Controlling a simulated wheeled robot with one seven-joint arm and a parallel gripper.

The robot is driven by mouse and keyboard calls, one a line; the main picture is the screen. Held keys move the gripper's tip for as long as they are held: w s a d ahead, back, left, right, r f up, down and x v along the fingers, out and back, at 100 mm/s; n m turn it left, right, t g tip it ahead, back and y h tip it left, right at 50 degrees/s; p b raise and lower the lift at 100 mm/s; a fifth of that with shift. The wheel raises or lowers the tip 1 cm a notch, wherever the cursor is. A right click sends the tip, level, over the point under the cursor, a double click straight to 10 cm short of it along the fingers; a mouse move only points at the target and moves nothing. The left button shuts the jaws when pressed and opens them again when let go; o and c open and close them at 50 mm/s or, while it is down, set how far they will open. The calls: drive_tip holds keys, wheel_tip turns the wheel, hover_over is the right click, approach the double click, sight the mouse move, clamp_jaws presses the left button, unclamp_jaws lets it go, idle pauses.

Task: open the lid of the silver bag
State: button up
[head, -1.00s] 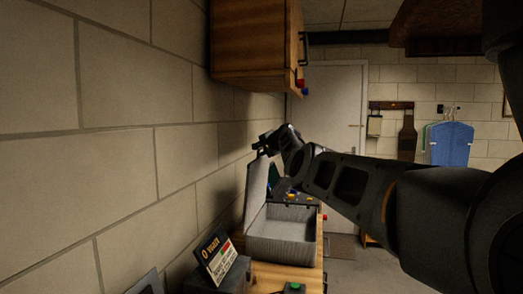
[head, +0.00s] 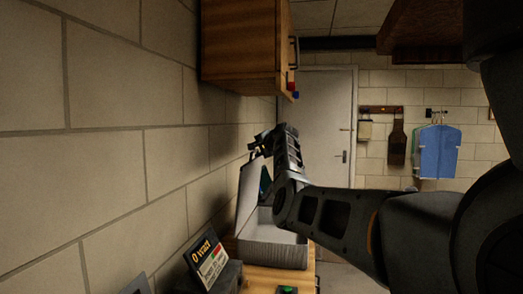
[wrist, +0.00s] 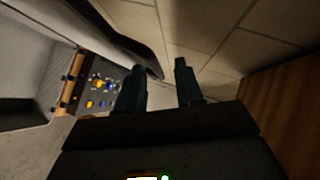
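The silver bag (head: 272,253) stands on the wooden counter, with its lid (head: 247,187) raised steeply on the wall side and its inside showing. My gripper (head: 257,146) is at the upper edge of the lid in the head view; contact cannot be told there. In the wrist view, the two fingers of my gripper (wrist: 158,88) are apart with nothing clearly held between them. A dark curved edge, perhaps the lid's rim, passes just beyond the left finger. Grey surfaces of the bag (wrist: 25,105) fill the left of the wrist view. My arm hides part of the bag's far side.
A wooden cabinet (head: 243,45) hangs on the wall above the bag. The block wall is close on the left. A panel with coloured knobs (wrist: 100,92) lies beyond the bag.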

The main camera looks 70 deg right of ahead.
drive_tip(key=shift+b+v, duration=0.4)
drive_tip(key=shift+v, duration=1.45)
